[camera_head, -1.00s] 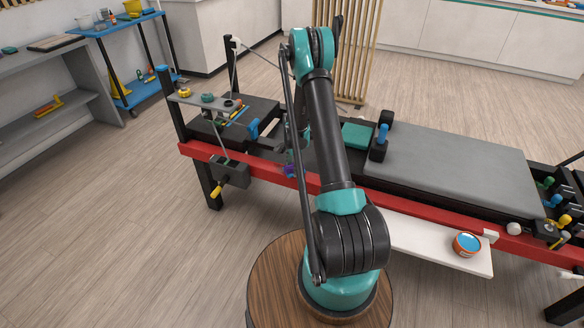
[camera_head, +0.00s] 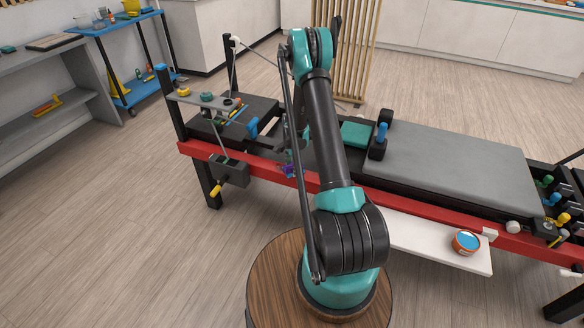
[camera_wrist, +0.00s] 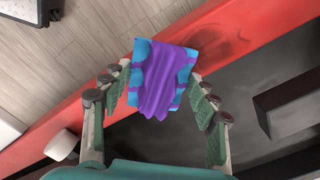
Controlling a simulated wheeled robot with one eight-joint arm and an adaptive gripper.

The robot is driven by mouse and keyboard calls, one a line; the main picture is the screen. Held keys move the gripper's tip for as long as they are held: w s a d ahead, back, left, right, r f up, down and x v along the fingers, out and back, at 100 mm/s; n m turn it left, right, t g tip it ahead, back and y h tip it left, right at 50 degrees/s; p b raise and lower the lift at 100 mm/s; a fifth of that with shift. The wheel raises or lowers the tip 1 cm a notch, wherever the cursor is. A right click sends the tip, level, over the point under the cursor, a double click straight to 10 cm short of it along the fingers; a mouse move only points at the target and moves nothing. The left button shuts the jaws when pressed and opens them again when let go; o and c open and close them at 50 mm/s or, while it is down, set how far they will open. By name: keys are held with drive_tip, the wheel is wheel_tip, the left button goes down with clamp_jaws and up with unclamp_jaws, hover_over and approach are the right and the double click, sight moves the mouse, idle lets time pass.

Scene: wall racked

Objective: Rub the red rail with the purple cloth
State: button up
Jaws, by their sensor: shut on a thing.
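The red rail (camera_head: 400,206) runs along the near side of the black frame, and it crosses the wrist view diagonally (camera_wrist: 271,24). A dark smudge (camera_wrist: 232,42) shows on its red surface, just right of the cloth. The purple cloth (camera_wrist: 158,92), with light blue patches, is bunched between the fingers of my gripper (camera_wrist: 160,78) and lies over the rail, seemingly touching it. In the head view only a small purple bit of the cloth (camera_head: 288,170) shows at the rail. My arm hides most of the gripper there.
A grey padded carriage (camera_head: 450,165) and black shoulder blocks lie behind the rail. A white shelf (camera_head: 425,244) with an orange-and-blue tin (camera_head: 466,243) juts out in front. A dark box with a yellow handle (camera_head: 230,171) hangs at the left.

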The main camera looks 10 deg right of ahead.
sight(270, 166)
drive_tip(key=shift+f, duration=0.1)
drive_tip(key=shift+w+a, duration=0.7)
drive_tip(key=shift+a, duration=0.3)
drive_tip(key=shift+w+a, duration=0.7)
drive_tip(key=shift+a, duration=0.25)
drive_tip(key=shift+r, duration=0.4)
drive_tip(key=shift+w+a, duration=0.65)
drive_tip(key=shift+a, duration=0.25)
drive_tip(key=shift+w+a, duration=0.65)
drive_tip(key=shift+a, duration=0.25)
drive_tip(key=shift+w+a, duration=0.65)
drive_tip(key=shift+a, duration=0.25)
drive_tip(key=shift+f, duration=0.4)
